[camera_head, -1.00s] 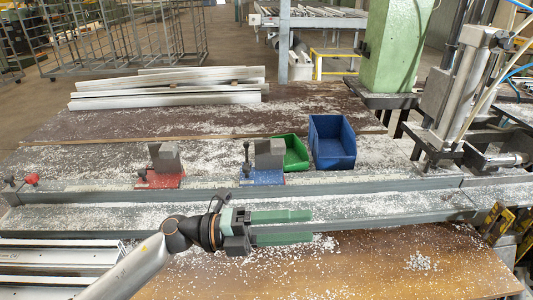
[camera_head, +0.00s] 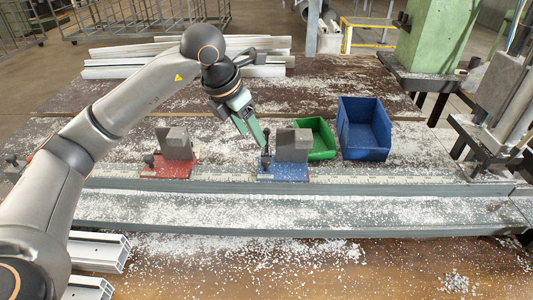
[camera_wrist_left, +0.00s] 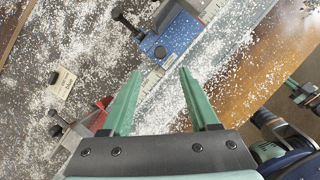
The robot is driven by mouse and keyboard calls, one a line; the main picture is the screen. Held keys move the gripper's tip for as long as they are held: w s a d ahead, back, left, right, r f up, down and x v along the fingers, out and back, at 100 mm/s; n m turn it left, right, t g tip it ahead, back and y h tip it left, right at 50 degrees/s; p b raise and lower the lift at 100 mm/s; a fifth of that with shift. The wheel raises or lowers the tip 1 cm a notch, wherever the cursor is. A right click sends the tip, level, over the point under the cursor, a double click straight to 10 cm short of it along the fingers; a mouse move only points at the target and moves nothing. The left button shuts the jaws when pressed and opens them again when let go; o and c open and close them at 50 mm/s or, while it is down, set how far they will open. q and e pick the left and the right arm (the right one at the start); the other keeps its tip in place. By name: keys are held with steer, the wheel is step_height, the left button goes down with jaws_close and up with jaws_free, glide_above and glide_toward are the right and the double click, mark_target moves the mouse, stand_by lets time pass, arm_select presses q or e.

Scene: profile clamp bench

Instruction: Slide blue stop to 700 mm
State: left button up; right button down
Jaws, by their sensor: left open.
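The blue stop (camera_head: 283,172) sits on the rail with a grey block (camera_head: 293,145) on it and a dark upright handle (camera_head: 266,152) at its left. It also shows ahead of the fingers in the left wrist view (camera_wrist_left: 176,34). My left gripper (camera_head: 255,135) is open and empty, its green fingers pointing down just above and left of the handle. In the wrist view its fingertips (camera_wrist_left: 160,72) stand apart, short of the blue stop. At that view's right edge a green finger, apparently my right gripper's (camera_wrist_left: 294,83), is cut off. The scale figures are too small to read.
A red stop (camera_head: 166,170) with a grey block stands left on the same rail (camera_head: 350,186). A green bin (camera_head: 319,143) and a blue bin (camera_head: 362,130) stand behind, right of the blue stop. The rail right of the blue stop is clear. White chips are scattered about.

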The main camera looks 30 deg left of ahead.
mark_target(265, 159)
arm_select(q)
steer(key=p+x, duration=0.1)
steer(key=x, duration=0.9)
steer(key=shift+d+f, duration=0.1)
steer(key=shift+f, duration=0.05)
jaws_close()
steer(key=shift+w, duration=0.1)
stand_by(0.9)
